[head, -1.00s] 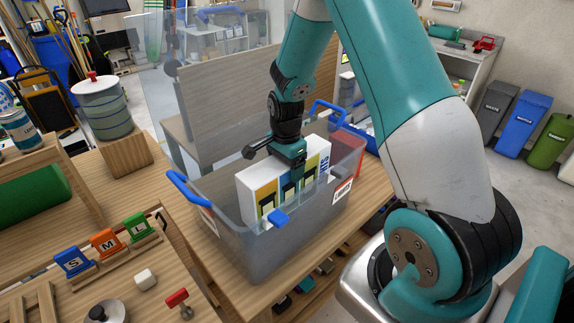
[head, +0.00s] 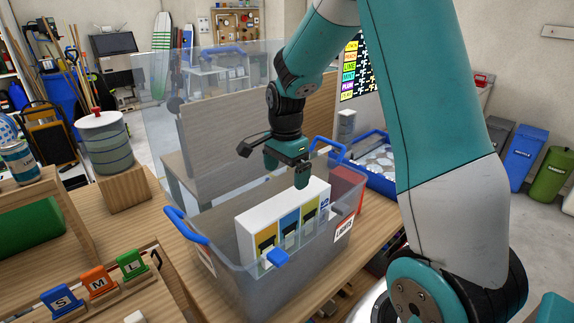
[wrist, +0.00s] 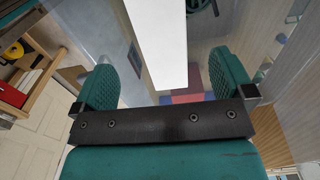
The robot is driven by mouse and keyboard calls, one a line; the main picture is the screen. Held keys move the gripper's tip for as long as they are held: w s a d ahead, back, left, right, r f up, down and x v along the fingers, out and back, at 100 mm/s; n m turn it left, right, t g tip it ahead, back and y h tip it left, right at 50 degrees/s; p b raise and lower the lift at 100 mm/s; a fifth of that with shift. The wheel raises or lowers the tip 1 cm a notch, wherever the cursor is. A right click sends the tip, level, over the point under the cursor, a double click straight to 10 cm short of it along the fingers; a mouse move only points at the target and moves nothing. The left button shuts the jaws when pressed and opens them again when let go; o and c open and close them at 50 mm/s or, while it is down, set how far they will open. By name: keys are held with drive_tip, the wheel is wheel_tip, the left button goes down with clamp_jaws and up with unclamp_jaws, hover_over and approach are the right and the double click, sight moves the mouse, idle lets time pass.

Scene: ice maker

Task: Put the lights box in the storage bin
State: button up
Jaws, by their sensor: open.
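In the wrist view the white box (wrist: 157,45) lies beyond and between the two spread fingers of my gripper (wrist: 163,80). The box's bottom shows only dimly through the bin wall.
A red item (head: 346,191) shows at the bin's right end. A blue tray (head: 378,165) stands behind it to the right. A clear panel and grey board stand behind the bin. S, M and L blocks (head: 98,281) sit at the lower left.

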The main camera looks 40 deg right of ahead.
drive_tip(key=s+a+r+n+y, duration=0.1)
drive_tip(key=s+a+r+n, duration=0.25)
drive_tip(key=a+n, duration=0.2)
drive_tip(key=s+a+r+n, duration=0.2)
drive_tip(key=a+r+n, duration=0.2)
drive_tip(key=a, duration=0.3)
drive_tip(key=s+a+r+n+y, duration=0.1)
drive_tip(key=s+a+n, duration=0.5)
drive_tip(key=s+n, duration=0.1)
drive_tip(key=s+a+r+n+y, duration=0.1)
drive_tip(key=s+a+n+y, duration=0.1)
drive_tip(key=s+a+n, duration=0.3)
drive_tip(key=s+n, duration=0.3)
drive_tip(key=s, duration=0.1)
drive_tip(key=shift+s+a, duration=0.35)
drive_tip(key=shift+a, duration=0.05)
